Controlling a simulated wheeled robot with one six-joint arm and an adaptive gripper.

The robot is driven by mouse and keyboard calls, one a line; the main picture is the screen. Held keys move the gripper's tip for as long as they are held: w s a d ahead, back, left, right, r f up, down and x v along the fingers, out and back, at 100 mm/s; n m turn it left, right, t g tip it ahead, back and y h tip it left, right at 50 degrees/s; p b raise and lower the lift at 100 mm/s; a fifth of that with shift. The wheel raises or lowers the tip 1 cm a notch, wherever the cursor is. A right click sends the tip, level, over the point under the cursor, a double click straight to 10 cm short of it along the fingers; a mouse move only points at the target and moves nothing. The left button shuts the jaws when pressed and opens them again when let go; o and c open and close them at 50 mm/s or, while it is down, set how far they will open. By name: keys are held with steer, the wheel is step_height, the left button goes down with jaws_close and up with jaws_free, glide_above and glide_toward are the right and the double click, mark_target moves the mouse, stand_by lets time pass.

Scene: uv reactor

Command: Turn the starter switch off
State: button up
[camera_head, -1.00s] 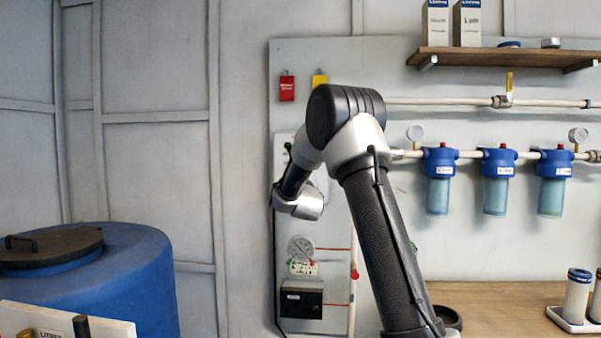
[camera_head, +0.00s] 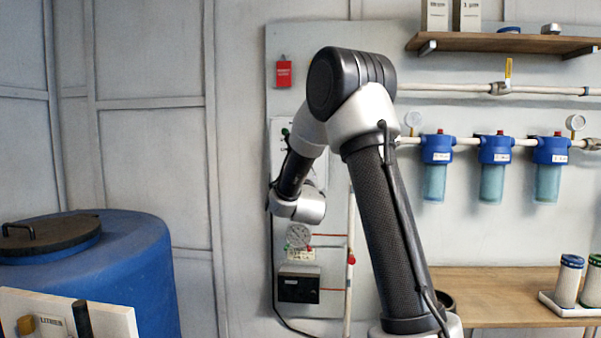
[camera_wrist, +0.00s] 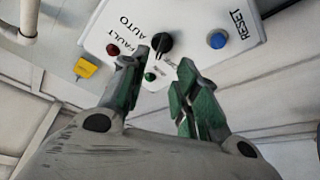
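The starter box shows in the wrist view as a pale panel (camera_wrist: 190,18) with a black rotary switch (camera_wrist: 162,42). The panel carries a red FAULT lamp (camera_wrist: 112,50), a green lamp (camera_wrist: 150,77) and a blue RESET button (camera_wrist: 217,40). The word AUTO is printed beside the switch; its exact setting is hard to read. My gripper (camera_wrist: 158,70) is open and empty, with its green-padded fingertips close to the switch, below it in the picture. I cannot tell whether they touch the panel. In the head view my arm hides the gripper and most of the box (camera_head: 278,140).
A yellow tag (camera_wrist: 86,68) hangs beside the box. Blue filter housings (camera_head: 436,155) are to the right. A blue barrel (camera_head: 135,265) stands at left.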

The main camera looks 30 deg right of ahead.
steer(key=shift+v, duration=1.8)
